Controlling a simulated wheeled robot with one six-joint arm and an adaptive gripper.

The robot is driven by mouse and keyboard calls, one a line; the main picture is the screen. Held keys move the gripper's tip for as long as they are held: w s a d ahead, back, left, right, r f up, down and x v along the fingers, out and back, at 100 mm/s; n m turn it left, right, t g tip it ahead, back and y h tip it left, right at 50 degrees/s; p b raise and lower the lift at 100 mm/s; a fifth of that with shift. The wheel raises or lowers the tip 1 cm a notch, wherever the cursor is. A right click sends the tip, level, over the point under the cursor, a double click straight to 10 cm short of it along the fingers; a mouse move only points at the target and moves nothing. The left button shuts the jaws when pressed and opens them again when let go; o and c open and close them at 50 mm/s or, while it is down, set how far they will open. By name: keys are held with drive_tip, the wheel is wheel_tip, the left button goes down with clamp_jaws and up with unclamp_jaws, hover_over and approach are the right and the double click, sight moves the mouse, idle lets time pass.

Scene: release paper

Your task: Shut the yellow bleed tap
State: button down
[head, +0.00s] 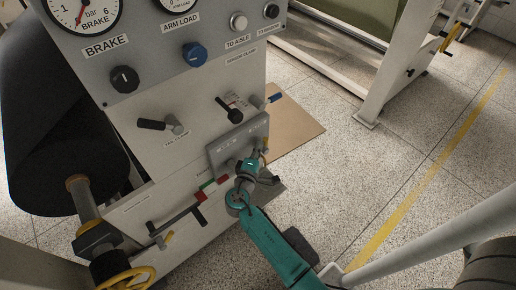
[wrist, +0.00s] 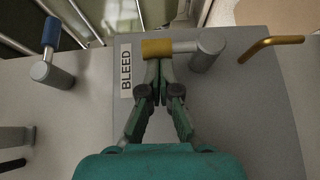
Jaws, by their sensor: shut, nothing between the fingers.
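The yellow bleed tap (wrist: 157,48) shows in the wrist view as a short yellow sleeve on a lever. The lever lies crosswise and joins a grey round hub (wrist: 207,50) at its right. A BLEED label (wrist: 126,68) is on the panel just left of the yellow end. My gripper (wrist: 158,78) is shut and empty, its tips at the near side of the yellow sleeve. They look close to it or touching; I cannot tell which. In the head view my gripper (head: 254,162) is in front of the grey side plate, and the tap is mostly hidden there.
A bent brass pipe (wrist: 271,44) sticks out right of the tap. A blue-handled lever (wrist: 50,40) is at the left. In the head view, a black-handled lever (head: 158,124) and a lower dark lever (head: 176,221) project from the machine. Open speckled floor (head: 335,185) lies to the right.

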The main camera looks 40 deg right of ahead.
drive_tip(key=shift+d+r, duration=0.15)
drive_tip(key=shift+d, duration=0.05)
drive_tip(key=d+m+g+y, duration=0.1)
drive_tip(key=d+y, duration=0.1)
drive_tip(key=y, duration=0.1)
drive_tip(key=d+r+m+g+y, duration=0.1)
drive_tip(key=d+m+y, duration=0.1)
drive_tip(key=y, duration=0.1)
drive_tip(key=shift+d+g, duration=0.1)
drive_tip(key=shift+g, duration=0.2)
drive_tip(key=d+f+m+y, duration=0.1)
drive_tip(key=y, duration=0.1)
drive_tip(key=d+f+m+y, duration=0.1)
drive_tip(key=d+y, duration=0.1)
drive_tip(key=y, duration=0.1)
drive_tip(key=d+m+g+y, duration=0.1)
drive_tip(key=y, duration=0.1)
drive_tip(key=shift+w+d+f+y, duration=0.2)
drive_tip(key=shift+f+y, duration=0.1)
drive_tip(key=shift+f, duration=0.1)
drive_tip(key=shift+s+d+f, duration=0.1)
drive_tip(key=shift+f, duration=0.1)
idle(0.4)
